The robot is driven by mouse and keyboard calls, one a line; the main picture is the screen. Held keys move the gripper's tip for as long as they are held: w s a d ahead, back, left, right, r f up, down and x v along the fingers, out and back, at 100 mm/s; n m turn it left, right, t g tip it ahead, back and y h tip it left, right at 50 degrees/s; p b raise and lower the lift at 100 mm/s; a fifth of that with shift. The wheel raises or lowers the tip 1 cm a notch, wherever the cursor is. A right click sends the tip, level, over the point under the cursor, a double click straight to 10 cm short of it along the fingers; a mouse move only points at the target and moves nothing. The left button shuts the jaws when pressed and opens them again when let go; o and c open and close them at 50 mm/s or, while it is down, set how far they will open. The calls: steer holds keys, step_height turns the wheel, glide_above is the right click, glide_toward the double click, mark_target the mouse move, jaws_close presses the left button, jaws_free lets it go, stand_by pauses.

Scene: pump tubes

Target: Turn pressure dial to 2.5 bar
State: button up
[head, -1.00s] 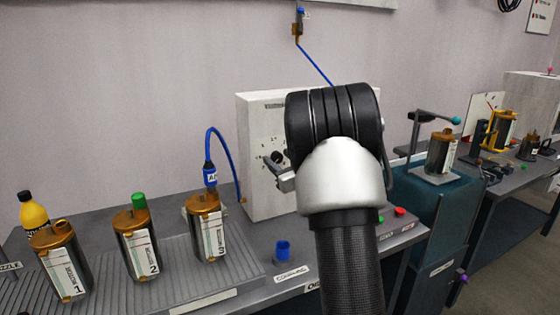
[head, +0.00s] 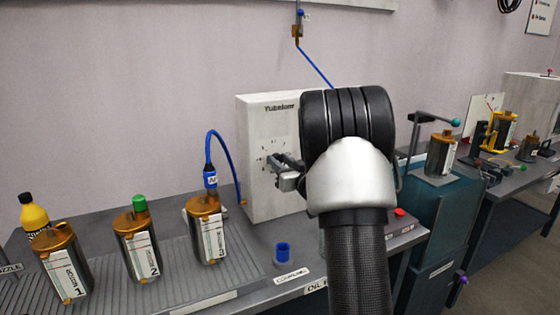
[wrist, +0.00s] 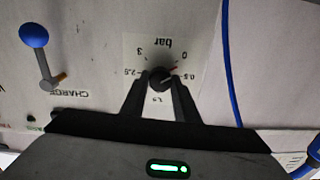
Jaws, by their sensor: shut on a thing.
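The pressure dial (wrist: 160,79) is a small dark knob on a pale plate marked "bar", with numbers around it that appear upside down in the wrist view. A reddish-orange pointer mark on the knob points up and right, between the 0 and the 0.5. My gripper (wrist: 160,84) has a finger on each side of the knob and is shut on it. In the head view my gripper (head: 280,172) is at the front of the white "Tubelone" box (head: 258,115). There it covers most of the dial, and part of the scale shows to its left.
In the wrist view a blue-knobbed lever (wrist: 40,55) marked "CHARGE" is left of the dial, and a blue tube (wrist: 231,60) runs on the right.

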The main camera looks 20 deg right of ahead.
steer(key=m+p, duration=0.2)
steer(key=m, duration=0.3)
steer(key=shift+d+m, duration=0.1)
steer(key=shift+m, duration=0.2)
steer(key=m+p, duration=0.2)
steer(key=m, duration=0.3)
steer(key=shift+m, duration=0.3)
steer(key=m+p, duration=0.3)
steer(key=m, duration=0.2)
steer(key=shift+f+m+h, duration=0.1)
steer(key=shift+m+h, duration=0.2)
steer(key=m, duration=0.8)
steer(key=m+p, duration=0.1)
steer(key=m, duration=1.6)
steer(key=shift+a+m+p, duration=0.25)
steer(key=shift+m+p, duration=0.15)
